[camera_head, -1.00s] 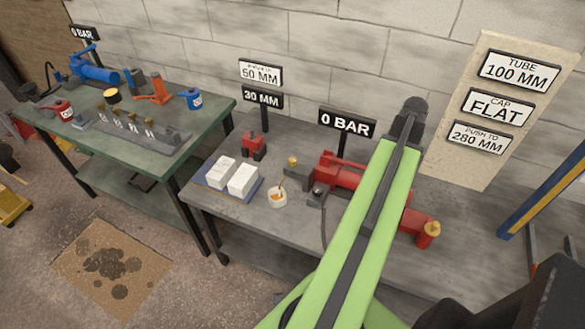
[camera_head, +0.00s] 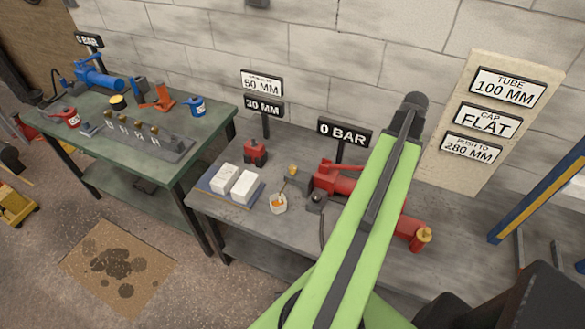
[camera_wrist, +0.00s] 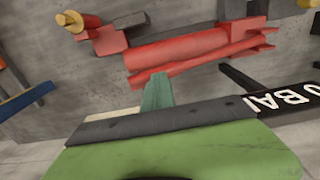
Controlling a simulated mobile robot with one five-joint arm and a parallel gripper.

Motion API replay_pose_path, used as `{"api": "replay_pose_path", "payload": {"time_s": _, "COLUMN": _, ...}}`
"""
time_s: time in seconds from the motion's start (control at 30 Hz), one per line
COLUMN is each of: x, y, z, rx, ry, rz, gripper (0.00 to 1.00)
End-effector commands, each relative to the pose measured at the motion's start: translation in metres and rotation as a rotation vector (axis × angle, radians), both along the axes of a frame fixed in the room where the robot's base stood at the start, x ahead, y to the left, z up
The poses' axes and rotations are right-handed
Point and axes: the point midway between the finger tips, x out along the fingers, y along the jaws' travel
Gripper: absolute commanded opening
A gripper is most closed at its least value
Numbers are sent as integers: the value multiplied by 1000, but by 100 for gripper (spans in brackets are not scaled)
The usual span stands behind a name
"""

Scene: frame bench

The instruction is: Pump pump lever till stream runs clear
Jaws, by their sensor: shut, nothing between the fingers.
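The red pump (camera_head: 345,180) lies on the right bench, its middle hidden behind my green arm in the head view. In the wrist view the red pump (camera_wrist: 175,50) appears upside down, with a long red bar (camera_wrist: 215,57) along its side that looks like the lever. My gripper (camera_wrist: 156,92) shows as a teal finger piece there, shut and empty. Its tip appears close to the pump's red bar; I cannot tell whether they touch. My arm hides the gripper in the head view. A sign (camera_head: 344,131) behind the pump reads 0 BAR. No stream is visible.
A brass-coloured cap (camera_head: 425,234) sits at the pump's right end. A green bench (camera_head: 75,155) with tools stands left.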

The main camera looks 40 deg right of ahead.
Motion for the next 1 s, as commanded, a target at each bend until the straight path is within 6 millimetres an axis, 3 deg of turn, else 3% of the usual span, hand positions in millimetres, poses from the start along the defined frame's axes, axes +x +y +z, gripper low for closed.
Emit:
{"api": "replay_pose_path", "payload": {"time_s": 0.47, "x": 0, "y": 0, "z": -6, "rx": 0, "ry": 0, "rz": 0, "gripper": 0}}
{"api": "replay_pose_path", "payload": {"time_s": 1.0, "x": 0, "y": 0, "z": -66, "rx": 0, "ry": -1, "rz": 0, "gripper": 0}}
